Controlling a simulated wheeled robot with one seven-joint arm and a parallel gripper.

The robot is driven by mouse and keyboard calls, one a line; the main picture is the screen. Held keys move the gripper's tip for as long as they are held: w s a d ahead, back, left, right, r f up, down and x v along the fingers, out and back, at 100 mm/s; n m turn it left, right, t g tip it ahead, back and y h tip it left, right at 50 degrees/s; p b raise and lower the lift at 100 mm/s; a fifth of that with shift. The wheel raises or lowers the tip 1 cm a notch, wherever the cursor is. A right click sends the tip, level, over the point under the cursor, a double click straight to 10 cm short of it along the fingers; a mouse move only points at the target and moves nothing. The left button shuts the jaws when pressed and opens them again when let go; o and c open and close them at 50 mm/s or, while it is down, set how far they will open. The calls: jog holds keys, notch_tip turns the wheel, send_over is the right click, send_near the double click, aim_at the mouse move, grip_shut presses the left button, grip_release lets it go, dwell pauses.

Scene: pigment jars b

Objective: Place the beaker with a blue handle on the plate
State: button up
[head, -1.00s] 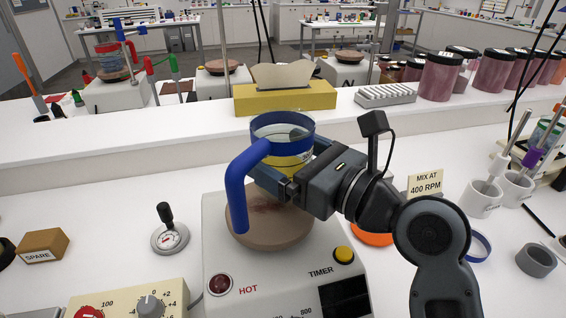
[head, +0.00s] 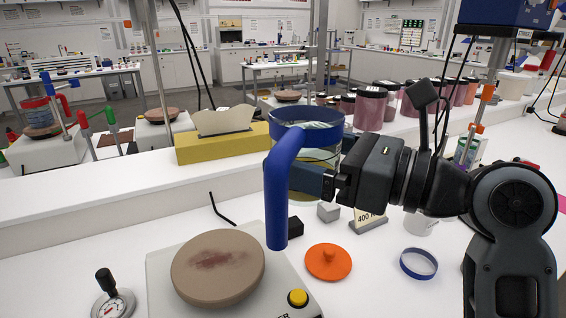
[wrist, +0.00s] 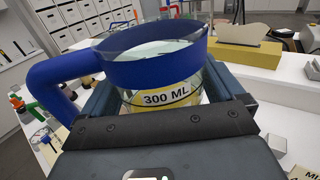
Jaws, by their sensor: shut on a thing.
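The beaker (head: 312,128) is clear glass with a blue rim band and a blue handle, and it is upright in the air. Its yellow "300 ML" label shows in the wrist view (wrist: 165,97). My gripper (head: 322,180) is shut on the beaker's body from the right, with a finger on each side in the wrist view. The blue handle (head: 278,200) hangs toward the left front. The round brown plate (head: 218,268), with a dark reddish stain, sits bare on the hot plate unit at the lower left of the beaker.
The hot plate unit (head: 160,265) has a yellow knob (head: 298,298). An orange lid (head: 328,262), a blue ring (head: 418,264) and a sign stand to its right. A yellow tissue box (head: 220,145) is on the shelf behind. A dial gauge (head: 112,300) stands front left.

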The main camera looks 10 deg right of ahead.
jog(key=a+f+p, duration=0.2)
jog(key=a+p, duration=0.4)
jog(key=a, duration=0.6)
jog(key=f+b, duration=0.4)
jog(key=f, duration=0.1)
jog(key=f+b, duration=0.2)
jog(key=shift+s+a+f, duration=0.25)
jog(key=shift+f, duration=0.05)
jog(key=shift+f, duration=0.6)
jog(key=o, duration=1)
jog(key=shift+d, duration=0.1)
